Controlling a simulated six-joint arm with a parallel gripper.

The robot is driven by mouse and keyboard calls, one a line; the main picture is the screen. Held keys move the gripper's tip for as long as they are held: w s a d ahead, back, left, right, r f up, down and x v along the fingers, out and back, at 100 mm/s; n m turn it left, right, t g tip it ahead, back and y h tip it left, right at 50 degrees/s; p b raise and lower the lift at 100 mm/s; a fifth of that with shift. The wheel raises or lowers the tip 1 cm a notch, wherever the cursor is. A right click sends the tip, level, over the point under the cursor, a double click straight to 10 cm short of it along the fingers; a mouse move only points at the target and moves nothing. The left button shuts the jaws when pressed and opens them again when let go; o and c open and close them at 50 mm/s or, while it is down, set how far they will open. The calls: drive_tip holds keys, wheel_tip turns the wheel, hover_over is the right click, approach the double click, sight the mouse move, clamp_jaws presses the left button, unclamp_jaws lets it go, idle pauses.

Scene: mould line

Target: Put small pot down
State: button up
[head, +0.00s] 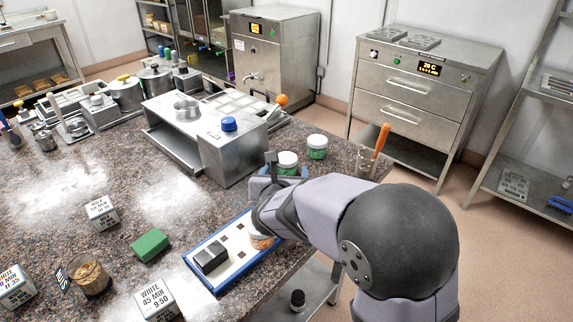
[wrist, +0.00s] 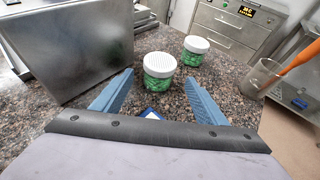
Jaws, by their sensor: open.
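Two small pots with white lids and green labels stand upright on the speckled countertop. The nearer small pot (head: 287,159) is just beyond my gripper (head: 283,173), which partly hides its lower part. In the wrist view this pot (wrist: 158,72) shows between and slightly beyond my blue fingertips (wrist: 158,78). The fingers are spread, with visible space on both sides of it. The other small pot (head: 317,146) stands behind and to the right; it also shows in the wrist view (wrist: 194,50), clear of the fingers.
A steel machine with a blue knob (head: 228,124) stands close left of my gripper. A glass beaker with an orange-handled tool (head: 381,140) is near the right counter edge. A blue-edged white board (head: 216,265) lies below my wrist, with an orange-and-white item partly hidden there.

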drive_tip(key=shift+p+x, duration=0.75)
drive_tip(key=shift+x, duration=2.55)
drive_tip(key=shift+a+r, duration=0.1)
drive_tip(key=c, duration=1.3)
drive_tip(key=shift+r, duration=0.1)
wheel_tip(320, 180, up, 10)
drive_tip(key=shift+p, duration=0.85)
wheel_tip(320, 180, up, 9)
drive_tip(key=p, duration=0.9)
hover_over(285, 167)
drive_tip(key=w, duration=0.3)
drive_tip(key=shift+s+d, duration=0.2)
drive_tip(key=shift+d, duration=0.05)
